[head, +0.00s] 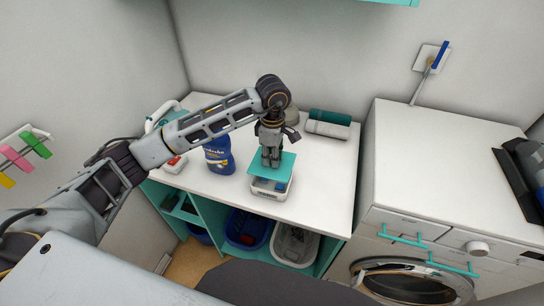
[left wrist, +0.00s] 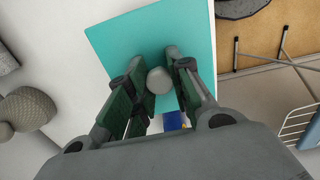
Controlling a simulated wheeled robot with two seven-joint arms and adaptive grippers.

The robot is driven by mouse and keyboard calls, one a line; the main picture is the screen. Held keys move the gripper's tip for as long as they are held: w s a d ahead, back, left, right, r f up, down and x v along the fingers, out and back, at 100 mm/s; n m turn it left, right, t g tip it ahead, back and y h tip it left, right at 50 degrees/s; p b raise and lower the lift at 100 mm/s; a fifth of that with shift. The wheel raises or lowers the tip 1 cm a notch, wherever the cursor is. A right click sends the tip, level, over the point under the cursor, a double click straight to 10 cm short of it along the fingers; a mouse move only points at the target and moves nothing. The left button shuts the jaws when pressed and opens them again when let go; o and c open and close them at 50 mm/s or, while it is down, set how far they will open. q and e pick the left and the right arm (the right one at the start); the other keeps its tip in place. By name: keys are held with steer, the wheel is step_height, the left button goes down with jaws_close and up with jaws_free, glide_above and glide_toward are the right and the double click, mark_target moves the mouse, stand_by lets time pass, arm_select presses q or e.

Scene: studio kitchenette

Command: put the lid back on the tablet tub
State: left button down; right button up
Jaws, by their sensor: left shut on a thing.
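The teal square lid (head: 284,170) is in my left gripper (head: 271,160), which is shut on its round grey knob (left wrist: 159,80). In the left wrist view the lid (left wrist: 130,45) fills the middle, with the knob between the fingers. The white tablet tub (head: 268,190) stands on the white counter under the lid. The lid looks raised and off the rim, since part of the tub's inside with something blue shows below its front edge. The lid hides the rest of the opening. My right gripper is not in view.
A blue bottle (head: 218,156) and a small red-and-white item (head: 174,164) stand left of the tub. Rolled towels (head: 328,124) lie at the back right. The counter (head: 325,185) right of the tub is clear; baskets (head: 247,228) sit below.

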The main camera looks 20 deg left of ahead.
arm_select(q)
steer(key=shift+a+f, duration=0.1)
steer(key=shift+f, duration=0.05)
steer(key=shift+f, duration=0.1)
steer(key=shift+f+b, duration=0.45)
steer(key=shift+f, duration=1.45)
steer(key=shift+f+b, duration=1.05)
steer(key=shift+b, duration=0.2)
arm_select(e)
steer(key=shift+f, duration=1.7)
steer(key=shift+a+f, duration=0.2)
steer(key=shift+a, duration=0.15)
arm_select(q)
steer(key=shift+b, duration=0.35)
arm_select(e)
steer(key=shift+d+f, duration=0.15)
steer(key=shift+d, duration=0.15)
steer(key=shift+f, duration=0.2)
